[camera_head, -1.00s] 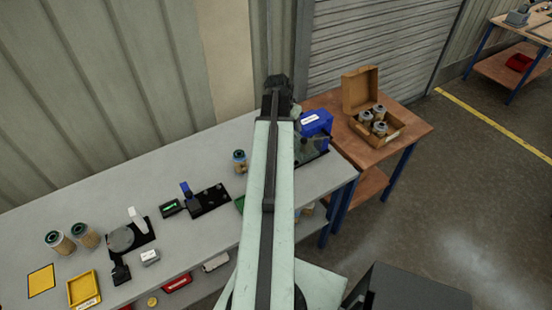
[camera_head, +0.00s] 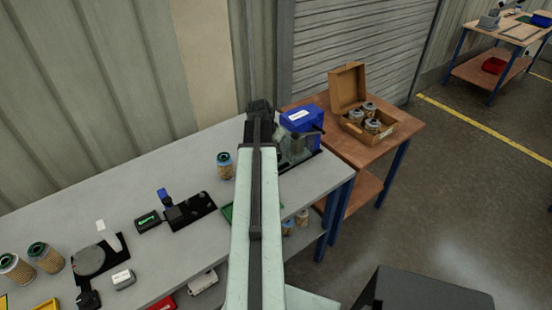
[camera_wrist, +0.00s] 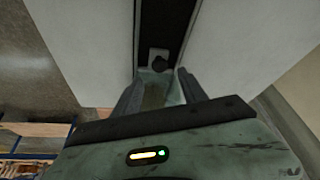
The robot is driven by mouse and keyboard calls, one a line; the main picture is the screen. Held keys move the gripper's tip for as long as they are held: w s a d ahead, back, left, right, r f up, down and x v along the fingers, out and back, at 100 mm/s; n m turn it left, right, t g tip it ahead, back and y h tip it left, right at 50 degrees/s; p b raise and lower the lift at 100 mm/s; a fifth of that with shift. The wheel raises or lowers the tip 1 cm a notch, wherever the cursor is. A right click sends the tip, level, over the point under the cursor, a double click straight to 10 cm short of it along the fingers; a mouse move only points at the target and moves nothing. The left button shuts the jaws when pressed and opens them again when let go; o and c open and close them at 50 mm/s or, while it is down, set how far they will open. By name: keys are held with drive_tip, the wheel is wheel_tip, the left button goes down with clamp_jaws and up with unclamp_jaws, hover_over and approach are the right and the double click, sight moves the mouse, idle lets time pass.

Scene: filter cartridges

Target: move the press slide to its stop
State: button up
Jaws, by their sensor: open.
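In the head view a blue machine with a white label (camera_head: 300,119), which looks like the press, stands at the table's right end. A grey part (camera_head: 294,147) is in front of it on a dark base. My arm partly covers this area, and its dark end lies just left of the machine. In the wrist view my gripper (camera_wrist: 160,85) is open, its two fingers apart.
The grey table (camera_head: 120,180) holds a filter cartridge (camera_head: 224,166), a black fixture with a blue handle (camera_head: 190,212) and other fixtures at left. A wooden table (camera_head: 408,138) with an open box of cartridges (camera_head: 356,131) stands at right.

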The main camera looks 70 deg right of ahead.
sight(278, 156)
drive_tip(key=b+x, duration=0.5)
drive_tip(key=x, duration=0.1)
drive_tip(key=shift+f, duration=0.35)
drive_tip(key=shift+r, duration=0.1)
clamp_jaws()
idle(0.8)
